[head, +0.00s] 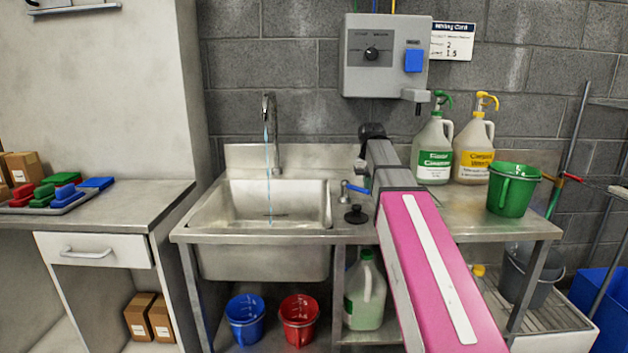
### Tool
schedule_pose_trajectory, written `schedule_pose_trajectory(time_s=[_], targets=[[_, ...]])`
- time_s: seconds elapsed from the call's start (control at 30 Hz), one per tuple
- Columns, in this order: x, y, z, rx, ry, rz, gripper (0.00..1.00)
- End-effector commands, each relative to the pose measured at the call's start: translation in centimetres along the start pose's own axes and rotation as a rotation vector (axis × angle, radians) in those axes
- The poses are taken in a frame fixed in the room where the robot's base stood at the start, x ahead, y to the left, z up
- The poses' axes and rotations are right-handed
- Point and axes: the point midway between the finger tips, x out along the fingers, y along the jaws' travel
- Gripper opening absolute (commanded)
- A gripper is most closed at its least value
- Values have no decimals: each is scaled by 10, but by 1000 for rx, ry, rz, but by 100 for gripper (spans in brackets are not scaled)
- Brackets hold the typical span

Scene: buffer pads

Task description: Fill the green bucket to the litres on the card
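The green bucket (512,192) stands upright on the right end of the steel counter, apart from my arm. The white card (452,41) on the wall reads "Mixing Card", with a 2 and what looks like 1.5; its smaller print is too small to read. Water runs in a thin stream from the tap (268,105) into the sink (262,210), with no bucket under it. A blue-handled lever (352,187) sits at the sink's right edge. My arm reaches up past it; the dark end (372,131) shows, but the fingers are hidden or unclear.
A grey dispenser box (385,55) with a dial hangs above. Blue (245,318) and red (299,318) buckets and another jug (365,290) are below. A tray of coloured blocks (60,203) lies left.

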Motion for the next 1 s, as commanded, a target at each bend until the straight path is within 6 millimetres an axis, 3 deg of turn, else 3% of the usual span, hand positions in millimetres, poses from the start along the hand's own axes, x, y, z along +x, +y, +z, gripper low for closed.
schedule_pose_trajectory(time_s=[0.17, 0.37, 0.67, 1.0], targets=[[0, -1, 2, 0, 0, 0, 0], [0, -11, 18, -1, 0, 0, 0], [0, -12, 18, 0, 0, 0, 0], [0, -28, 31, 0, 0, 0, 0]])
